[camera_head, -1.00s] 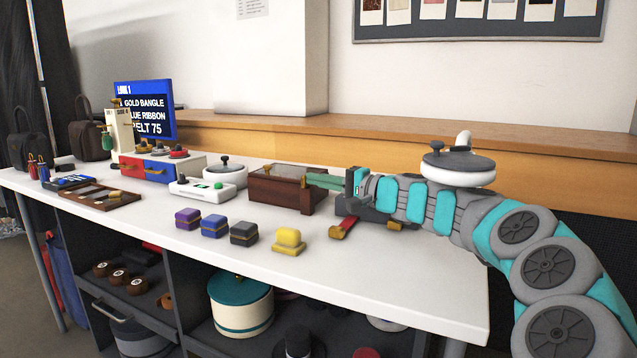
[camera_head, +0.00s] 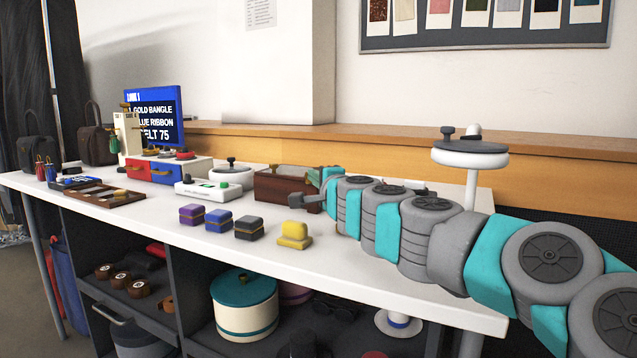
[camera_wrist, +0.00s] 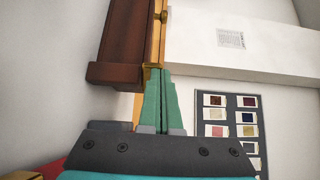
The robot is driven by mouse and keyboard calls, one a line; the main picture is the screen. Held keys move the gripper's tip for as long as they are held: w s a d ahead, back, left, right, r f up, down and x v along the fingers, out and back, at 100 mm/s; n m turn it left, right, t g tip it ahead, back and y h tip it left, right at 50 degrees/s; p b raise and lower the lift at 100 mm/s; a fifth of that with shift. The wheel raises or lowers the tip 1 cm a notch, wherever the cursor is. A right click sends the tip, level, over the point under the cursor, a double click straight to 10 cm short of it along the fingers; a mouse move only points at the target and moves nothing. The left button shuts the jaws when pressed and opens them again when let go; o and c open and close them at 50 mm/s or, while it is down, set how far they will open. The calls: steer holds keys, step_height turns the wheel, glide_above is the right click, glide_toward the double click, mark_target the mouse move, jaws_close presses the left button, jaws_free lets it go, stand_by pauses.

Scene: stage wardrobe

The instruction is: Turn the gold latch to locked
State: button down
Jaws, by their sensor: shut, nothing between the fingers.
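A dark wooden box (camera_head: 282,184) stands on the white table, partly hidden behind my arm.
Purple, blue, grey and yellow blocks (camera_head: 294,233) stand in front of the box. A white device (camera_head: 199,190) and a lidded pot (camera_head: 231,173) are to its left. A red thing (camera_wrist: 32,170) shows at the wrist view's lower left. The table front (camera_head: 390,290) is clear.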

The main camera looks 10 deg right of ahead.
mark_target(305, 174)
steer(key=a+m+g+h+p, duration=0.1)
steer(key=m+h+p, duration=0.1)
steer(key=h, duration=0.2)
steer(key=w+m+g+h+p, duration=0.1)
steer(key=m+h+p, duration=0.2)
steer(key=h, duration=0.1)
steer(key=a+m+h+p, duration=0.1)
steer(key=m+h+p, duration=0.2)
steer(key=h, duration=0.1)
steer(key=shift+w+a+r+g+h, duration=0.1)
steer(key=shift+w+a+g+h, duration=0.2)
steer(key=shift+g, duration=0.1)
steer(key=shift+p, duration=0.35)
steer(key=shift+w, duration=0.15)
